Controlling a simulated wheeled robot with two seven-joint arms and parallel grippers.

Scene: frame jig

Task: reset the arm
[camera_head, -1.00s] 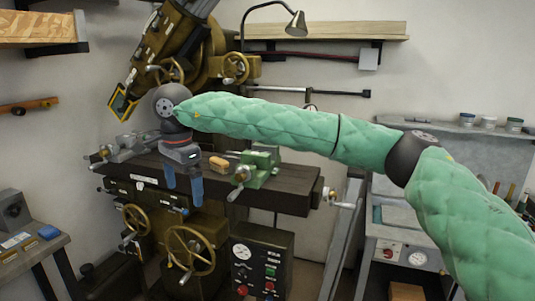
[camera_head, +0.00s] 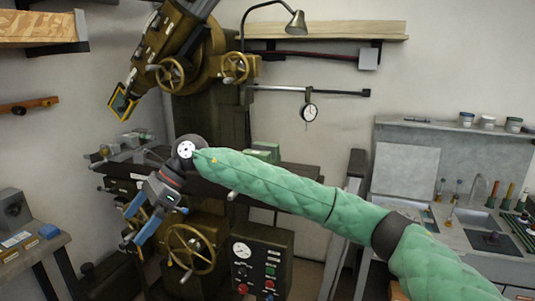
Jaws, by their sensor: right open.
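My right arm, in a quilted green sleeve (camera_head: 275,188), comes in from the right and reaches across the front of the milling machine. My right gripper (camera_head: 137,223) hangs at its end, tilted down to the left, with its blue fingers apart and nothing between them. It is in front of the machine's table, near the left end, above and left of the large handwheel (camera_head: 190,250). I cannot tell whether it touches anything. My left gripper is not in view.
The machine table (camera_head: 298,178) carries a grey vise (camera_head: 125,150) at left and a green vise (camera_head: 265,150), partly hidden by my arm. A control box (camera_head: 262,262) stands below. A grey bench (camera_head: 40,258) is at left, a sink counter (camera_head: 480,240) at right.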

